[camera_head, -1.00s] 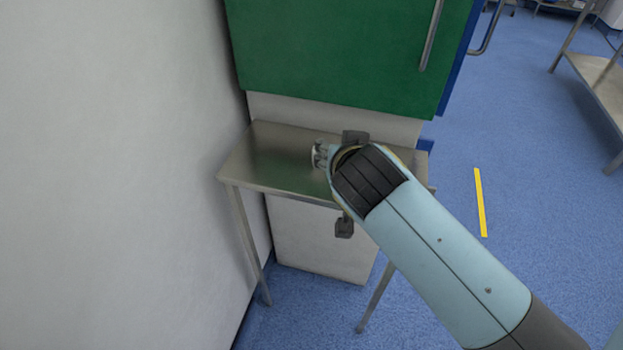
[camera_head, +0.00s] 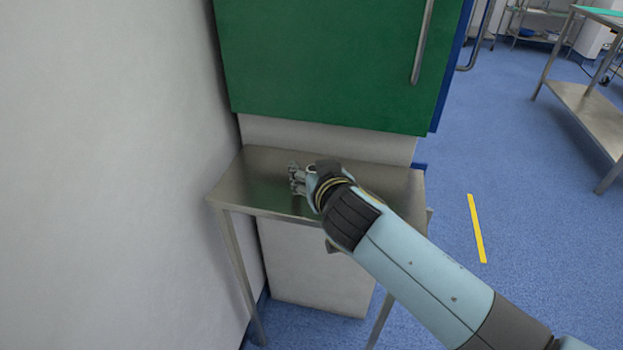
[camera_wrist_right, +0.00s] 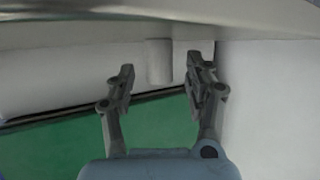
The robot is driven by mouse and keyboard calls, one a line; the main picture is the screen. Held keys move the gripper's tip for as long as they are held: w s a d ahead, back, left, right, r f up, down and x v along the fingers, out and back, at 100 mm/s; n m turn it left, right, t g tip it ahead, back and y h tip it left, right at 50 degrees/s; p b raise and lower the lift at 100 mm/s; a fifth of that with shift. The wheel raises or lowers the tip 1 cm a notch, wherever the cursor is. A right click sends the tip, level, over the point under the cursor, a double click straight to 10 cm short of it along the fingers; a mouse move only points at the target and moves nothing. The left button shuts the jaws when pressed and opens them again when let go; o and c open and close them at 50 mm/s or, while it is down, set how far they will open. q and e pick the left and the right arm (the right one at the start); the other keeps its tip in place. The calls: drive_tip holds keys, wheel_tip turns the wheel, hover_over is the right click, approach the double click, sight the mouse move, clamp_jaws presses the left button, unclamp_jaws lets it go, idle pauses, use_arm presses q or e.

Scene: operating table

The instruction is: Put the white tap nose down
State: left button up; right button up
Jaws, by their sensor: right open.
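A small pale cylinder, which looks like the white tap (camera_wrist_right: 158,62), shows in the right wrist view between my fingertips. It meets the metal surface at the top of that view. I cannot make out its nose or which way it points. My right gripper (camera_wrist_right: 161,80) is open, with a gap on each side of the cylinder. In the head view my right gripper (camera_head: 297,179) is over the small metal table (camera_head: 253,187), pointing left, and the tap is not distinguishable there. My left gripper is not in view.
A green cabinet (camera_head: 325,60) hangs over the table's back edge. A white wall (camera_head: 105,180) stands close at the left. A white box (camera_head: 315,265) is under the table. Blue floor (camera_head: 535,240) is open at the right, with a metal trolley (camera_head: 590,110) beyond.

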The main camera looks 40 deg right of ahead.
drive_tip(key=shift+w+d+f, duration=0.2)
drive_tip(key=shift+w, duration=0.2)
clamp_jaws()
